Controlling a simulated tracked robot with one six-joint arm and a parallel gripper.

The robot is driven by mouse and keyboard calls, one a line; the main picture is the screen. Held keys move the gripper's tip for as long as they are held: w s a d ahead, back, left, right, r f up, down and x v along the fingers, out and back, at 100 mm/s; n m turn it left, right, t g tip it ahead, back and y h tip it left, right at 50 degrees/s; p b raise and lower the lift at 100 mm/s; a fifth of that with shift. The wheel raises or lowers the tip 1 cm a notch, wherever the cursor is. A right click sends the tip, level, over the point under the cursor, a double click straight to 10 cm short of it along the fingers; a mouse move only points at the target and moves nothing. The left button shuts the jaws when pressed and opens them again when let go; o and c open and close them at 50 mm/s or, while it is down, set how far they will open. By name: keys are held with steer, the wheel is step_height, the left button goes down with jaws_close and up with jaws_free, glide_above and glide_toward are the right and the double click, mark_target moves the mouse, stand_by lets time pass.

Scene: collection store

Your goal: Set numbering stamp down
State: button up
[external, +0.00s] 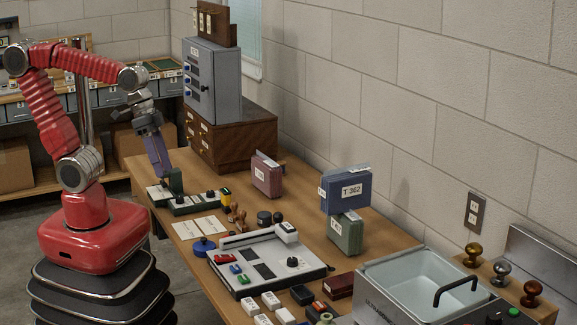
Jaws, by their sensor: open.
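My gripper (161,172) points down over the far left end of the wooden table, above a low dark green tray (190,208). Its fingers are small in the picture and partly overlap the things behind them. A small dark green upright block (175,181) stands just right of the fingertips; I cannot tell if they touch it. I cannot tell for sure which thing is the numbering stamp. Small wooden-handled pieces (236,214) stand right of the tray, with a yellow-topped piece (226,195) near them. No held thing shows clearly between the fingers.
White cards (201,227) lie in front of the tray. A pale board (262,271) with coloured pieces fills the middle. A pink case (267,177), blue case (345,191) and green case (345,235) stand along the back. A wooden drawer cabinet (237,143) rises behind. A sink-like basin (415,272) is at right.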

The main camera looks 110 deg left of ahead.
steer(key=s+m, duration=0.1)
steer(key=s+m+t, duration=0.1)
steer(key=s+d+r+m, duration=0.1)
steer(key=shift+y, duration=0.4)
